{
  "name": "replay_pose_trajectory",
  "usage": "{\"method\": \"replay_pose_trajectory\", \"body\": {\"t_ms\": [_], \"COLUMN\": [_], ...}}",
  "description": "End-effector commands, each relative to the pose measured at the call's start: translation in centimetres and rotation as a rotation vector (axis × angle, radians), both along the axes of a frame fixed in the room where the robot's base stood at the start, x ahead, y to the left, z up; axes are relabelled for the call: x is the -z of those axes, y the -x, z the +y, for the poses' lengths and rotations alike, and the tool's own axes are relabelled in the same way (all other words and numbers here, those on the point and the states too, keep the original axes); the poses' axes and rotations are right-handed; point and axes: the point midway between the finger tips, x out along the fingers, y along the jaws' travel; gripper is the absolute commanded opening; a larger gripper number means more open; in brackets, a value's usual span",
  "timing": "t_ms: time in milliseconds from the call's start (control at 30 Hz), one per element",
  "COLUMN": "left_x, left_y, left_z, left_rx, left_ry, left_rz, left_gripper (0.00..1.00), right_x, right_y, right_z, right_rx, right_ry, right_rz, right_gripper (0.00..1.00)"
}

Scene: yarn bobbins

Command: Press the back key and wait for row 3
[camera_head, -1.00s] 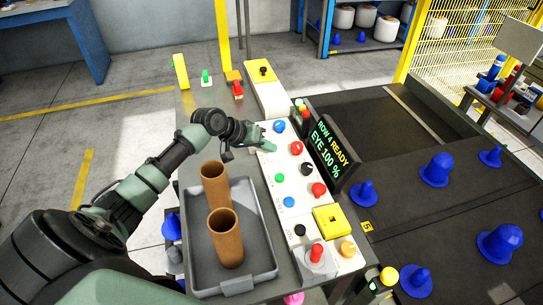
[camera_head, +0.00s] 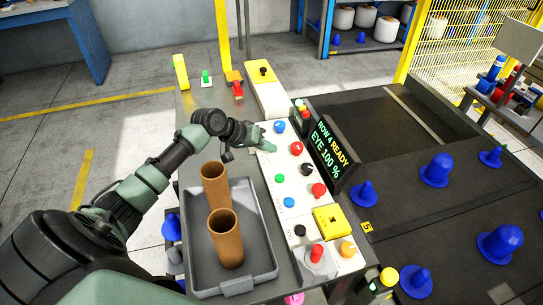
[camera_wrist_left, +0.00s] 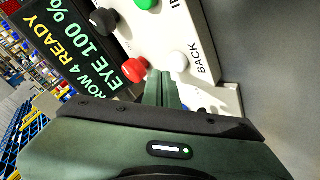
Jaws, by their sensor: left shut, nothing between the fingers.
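My left gripper (camera_head: 269,146) is shut and empty, over the far part of the white key panel (camera_head: 293,188). In the left wrist view its fingertips (camera_wrist_left: 160,76) are close to the white key (camera_wrist_left: 177,62) beside the word BACK, with a red key (camera_wrist_left: 135,70) on the other side. I cannot tell whether they touch the white key. In the head view the gripper hides that key. The display (camera_head: 327,146) reads "ROW 4 READY" and "EYE 100 %". My right gripper is not in view.
Other coloured keys, such as a green key (camera_head: 279,178) and a blue key (camera_head: 279,126), are on the panel. A grey tray (camera_head: 262,258) with two brown tubes (camera_head: 226,240) sits nearer. Blue cones (camera_head: 437,170) stand on the dark surface at right.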

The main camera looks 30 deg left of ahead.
Motion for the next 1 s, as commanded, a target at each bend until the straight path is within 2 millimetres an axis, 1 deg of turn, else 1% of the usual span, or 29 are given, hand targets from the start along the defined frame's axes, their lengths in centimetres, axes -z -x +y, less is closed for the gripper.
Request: {"method": "replay_pose_trajectory", "body": {"t_ms": [567, 800, 1000], "left_x": [0.03, 0.73, 0.84], "left_y": [0.0, 0.01, 0.01], "left_z": [0.0, -0.01, -0.02], "left_rx": [0.0, 0.0, 0.0], "left_ry": [0.0, 0.0, 0.0], "left_rz": [0.0, 0.0, 0.0], "left_gripper": [0.0, 0.0, 0.0], "right_x": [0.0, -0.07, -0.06], "right_y": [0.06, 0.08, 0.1], "right_z": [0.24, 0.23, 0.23], "right_rx": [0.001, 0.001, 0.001], "right_ry": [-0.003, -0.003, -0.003], "right_rz": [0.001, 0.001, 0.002], "right_gripper": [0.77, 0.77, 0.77]}}
